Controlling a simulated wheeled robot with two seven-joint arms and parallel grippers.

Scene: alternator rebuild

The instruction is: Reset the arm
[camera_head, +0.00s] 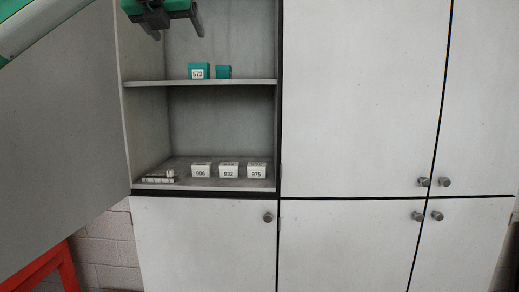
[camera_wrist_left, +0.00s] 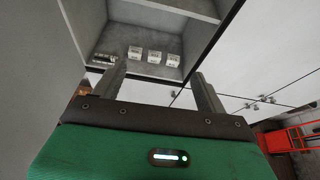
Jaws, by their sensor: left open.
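My left gripper (camera_head: 176,24) is at the top of the head view, in front of the upper part of the open cabinet. Its jaws are open and nothing is between them. In the left wrist view its two fingers (camera_wrist_left: 160,88) stand apart, with the cabinet beyond them. My left arm comes in from the upper left corner of the head view. My right gripper is not seen in either view.
The open cabinet's upper shelf (camera_head: 150,83) holds a green box marked 573 (camera_head: 198,71) and a smaller green box (camera_head: 223,72). Below stand white boxes 906 (camera_head: 201,171), 032 (camera_head: 229,171) and 675 (camera_head: 256,171), beside a small stack (camera_head: 159,176). A red frame (camera_head: 45,268) stands lower left.

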